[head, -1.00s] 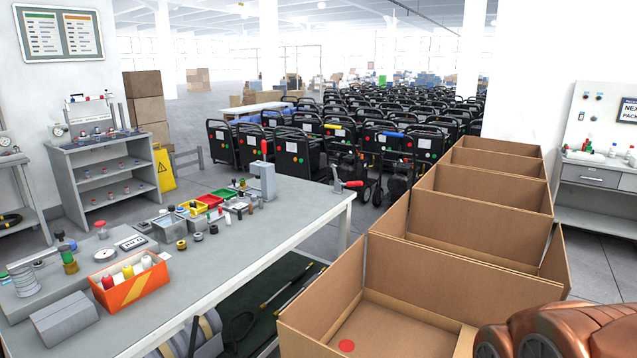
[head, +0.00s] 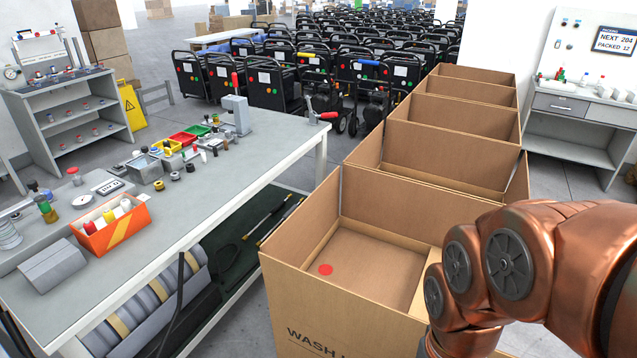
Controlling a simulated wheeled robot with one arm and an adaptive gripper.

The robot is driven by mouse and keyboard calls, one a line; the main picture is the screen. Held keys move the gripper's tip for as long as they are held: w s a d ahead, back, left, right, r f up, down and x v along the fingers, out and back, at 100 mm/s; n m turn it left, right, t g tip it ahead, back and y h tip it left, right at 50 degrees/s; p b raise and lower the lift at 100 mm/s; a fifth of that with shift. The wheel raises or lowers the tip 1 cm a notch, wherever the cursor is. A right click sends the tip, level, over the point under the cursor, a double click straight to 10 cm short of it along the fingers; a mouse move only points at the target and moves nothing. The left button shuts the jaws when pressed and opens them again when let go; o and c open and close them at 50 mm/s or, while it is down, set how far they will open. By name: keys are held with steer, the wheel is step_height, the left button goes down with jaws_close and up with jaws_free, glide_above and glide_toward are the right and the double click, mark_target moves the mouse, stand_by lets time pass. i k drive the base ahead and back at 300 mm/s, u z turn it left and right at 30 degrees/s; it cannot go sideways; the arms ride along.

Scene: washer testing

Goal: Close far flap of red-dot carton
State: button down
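The red-dot carton (head: 300,300) is the nearest brown box, right of the workbench. It is open at the top, with a red dot (head: 325,269) on the brown surface inside. Its far flap or panel (head: 385,208) stands upright at the back; where wall ends and flap begins is hard to tell. A left panel (head: 305,222) also stands up. Printing starting "WASH" shows on the front face. My copper arm covers the carton's right side and near-right corner. My gripper is out of view, so its state and distance from the flap are hidden.
Several more open cartons (head: 455,153) stand in a row behind. A narrow floor gap separates bench and carton. A second bench (head: 570,145) stands at right.

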mark_target(293, 242)
steer(key=u, duration=1.4)
steer(key=i, duration=1.15)
steer(key=z, duration=1.4)
